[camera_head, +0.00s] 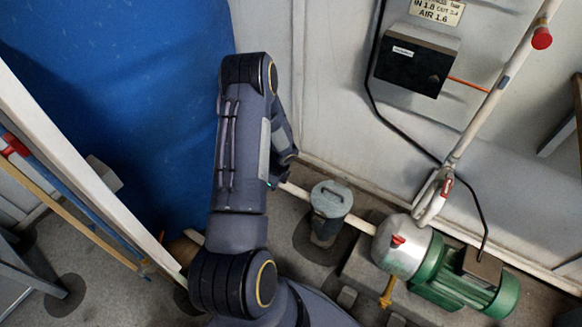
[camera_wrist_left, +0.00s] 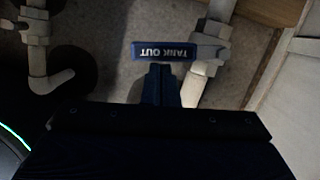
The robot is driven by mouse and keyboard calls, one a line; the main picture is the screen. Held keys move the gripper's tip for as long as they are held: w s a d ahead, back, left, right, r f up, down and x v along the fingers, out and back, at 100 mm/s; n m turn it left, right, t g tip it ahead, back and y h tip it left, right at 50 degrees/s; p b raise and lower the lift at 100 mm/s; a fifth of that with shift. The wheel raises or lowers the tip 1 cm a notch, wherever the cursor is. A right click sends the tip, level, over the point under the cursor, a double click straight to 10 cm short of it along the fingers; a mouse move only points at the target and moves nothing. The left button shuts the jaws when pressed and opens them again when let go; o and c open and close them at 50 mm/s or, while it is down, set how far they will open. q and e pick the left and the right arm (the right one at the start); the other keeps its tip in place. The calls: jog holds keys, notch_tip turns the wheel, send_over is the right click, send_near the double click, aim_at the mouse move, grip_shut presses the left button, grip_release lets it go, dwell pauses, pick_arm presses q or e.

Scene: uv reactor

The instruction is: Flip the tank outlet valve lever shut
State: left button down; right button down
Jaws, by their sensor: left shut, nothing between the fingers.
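A blue lever marked "TANK OUT" (camera_wrist_left: 165,51), its text upside down, shows in the left wrist view. It lies crosswise, with its right end beside the pale valve body (camera_wrist_left: 210,47) on a pale pipe. My left gripper (camera_wrist_left: 161,70) is shut and empty, its fingertips just below the lever in that picture. I cannot tell whether they touch it. In the head view my arm hides the lever and the gripper. My right gripper is not in view.
Another pale pipe with an elbow (camera_wrist_left: 52,82) stands left in the wrist view. In the head view, a blue tank (camera_head: 130,110) is left of my arm. A grey lidded canister (camera_head: 331,200) and a green pump motor (camera_head: 435,275) stand right, near a pale wall (camera_head: 340,90).

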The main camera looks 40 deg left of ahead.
pick_arm(q)
jog(key=shift+s+a+m+t, duration=0.15)
jog(key=shift+s+a+m, duration=0.15)
jog(key=shift+m, duration=0.3)
jog(key=shift+s+a+m+t, duration=0.2)
jog(key=shift+a+m, duration=0.15)
jog(key=shift+m, duration=0.25)
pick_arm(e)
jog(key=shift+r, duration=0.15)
